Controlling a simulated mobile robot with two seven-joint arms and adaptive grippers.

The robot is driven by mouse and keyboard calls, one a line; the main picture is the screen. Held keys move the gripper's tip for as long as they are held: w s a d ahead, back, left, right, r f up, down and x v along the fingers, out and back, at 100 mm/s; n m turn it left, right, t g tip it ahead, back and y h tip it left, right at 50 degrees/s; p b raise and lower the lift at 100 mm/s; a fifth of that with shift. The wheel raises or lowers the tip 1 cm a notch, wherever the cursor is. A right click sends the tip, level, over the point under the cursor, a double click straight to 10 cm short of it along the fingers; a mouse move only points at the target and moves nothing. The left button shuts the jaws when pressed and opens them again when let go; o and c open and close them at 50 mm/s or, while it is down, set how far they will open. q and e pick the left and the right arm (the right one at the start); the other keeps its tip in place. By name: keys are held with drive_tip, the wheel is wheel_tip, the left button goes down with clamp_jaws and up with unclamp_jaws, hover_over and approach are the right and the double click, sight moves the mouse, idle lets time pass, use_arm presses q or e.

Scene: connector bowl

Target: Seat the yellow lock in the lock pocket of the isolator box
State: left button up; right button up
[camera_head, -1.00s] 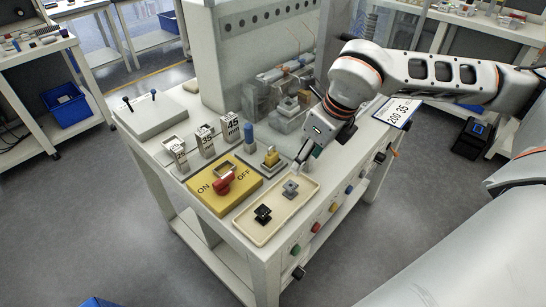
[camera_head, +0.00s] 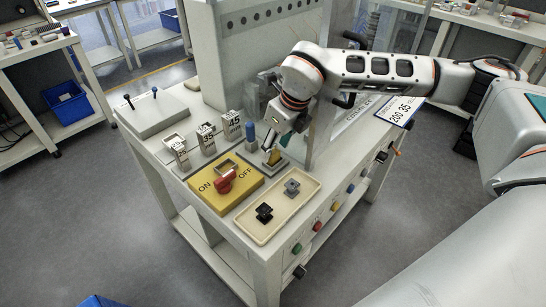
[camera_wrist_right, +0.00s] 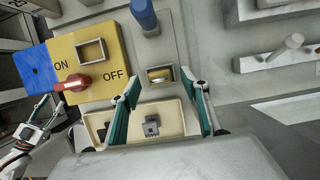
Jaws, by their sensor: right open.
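The yellow isolator box (camera_head: 205,199) lies on the bench, with ON and OFF lettering and a red handle (camera_head: 226,181). Its square lock pocket (camera_wrist_right: 91,52) looks empty in the right wrist view. The yellow lock (camera_wrist_right: 160,74) sits in a square grey holder beside the box; the head view shows part of it (camera_head: 274,158) under my gripper. My right gripper (camera_head: 272,150) points down over the lock. It is open, with its teal-padded fingers (camera_wrist_right: 165,100) apart and the lock seen beyond the gap. A small gripper, apparently my left (camera_wrist_right: 48,116), shows at the wrist view's left edge.
A beige tray (camera_head: 240,226) with a black part (camera_head: 264,212) and a grey part (camera_head: 292,187) is in front. A blue-topped post (camera_head: 250,134) stands close by the lock holder. Numbered stands (camera_head: 205,142) line up to the left. A clear panel is behind.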

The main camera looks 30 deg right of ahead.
drive_tip(key=shift+w+a+f, duration=0.1)
drive_tip(key=shift+w+f, duration=0.1)
drive_tip(key=shift+f, duration=0.5)
drive_tip(key=shift+r, duration=0.1)
drive_tip(key=shift+c, duration=0.4)
drive_tip(key=c, duration=1.2)
